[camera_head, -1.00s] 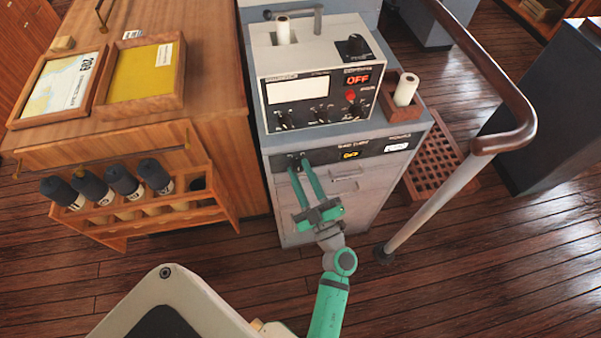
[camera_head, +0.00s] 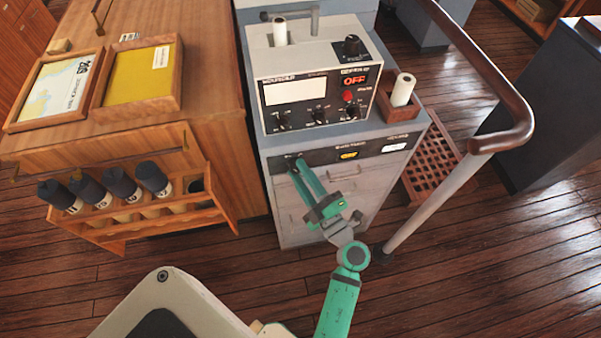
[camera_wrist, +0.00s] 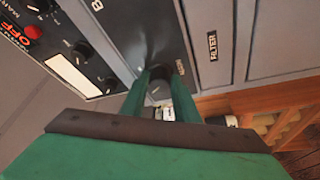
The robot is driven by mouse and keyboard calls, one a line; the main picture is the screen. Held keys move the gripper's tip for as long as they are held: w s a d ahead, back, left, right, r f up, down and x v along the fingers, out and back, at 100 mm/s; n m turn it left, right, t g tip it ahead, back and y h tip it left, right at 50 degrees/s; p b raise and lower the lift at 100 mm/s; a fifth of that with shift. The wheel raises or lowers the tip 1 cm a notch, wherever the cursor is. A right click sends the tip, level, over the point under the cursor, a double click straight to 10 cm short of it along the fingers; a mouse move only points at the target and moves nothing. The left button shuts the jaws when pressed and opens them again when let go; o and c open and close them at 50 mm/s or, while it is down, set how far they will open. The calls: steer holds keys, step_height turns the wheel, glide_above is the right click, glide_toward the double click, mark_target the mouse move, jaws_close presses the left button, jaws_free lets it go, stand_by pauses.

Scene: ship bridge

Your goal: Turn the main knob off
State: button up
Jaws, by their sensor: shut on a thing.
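A grey cabinet (camera_head: 284,226) has a dark strip (camera_head: 325,154) across its upper front. A small dark knob (camera_wrist: 160,72) sits at the strip's left end, largely hidden between my fingers. My gripper (camera_head: 294,163) is shut on this knob, its green fingers reaching up to it from below right. The wrist view shows both fingertips (camera_wrist: 158,76) at the knob, one on each side. A yellow display (camera_head: 348,155) on the strip seems to read OFF. The instrument box (camera_head: 315,90) on top has several dark knobs and a red OFF display (camera_head: 355,80).
A wooden chart desk (camera_head: 215,100) with a rack of dark-capped tubes (camera_head: 130,208) stands close on the left. A handrail (camera_head: 470,165) rises at the right, near my arm. A white roll (camera_head: 403,90) stands in a wooden holder. The plank floor in front is open.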

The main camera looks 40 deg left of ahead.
steer(key=o, duration=1.1)
steer(key=shift+c, duration=0.2)
steer(key=v, duration=1)
steer(key=shift+d, duration=0.35)
steer(key=shift+s+f, duration=0.1)
steer(key=shift+s, duration=0.05)
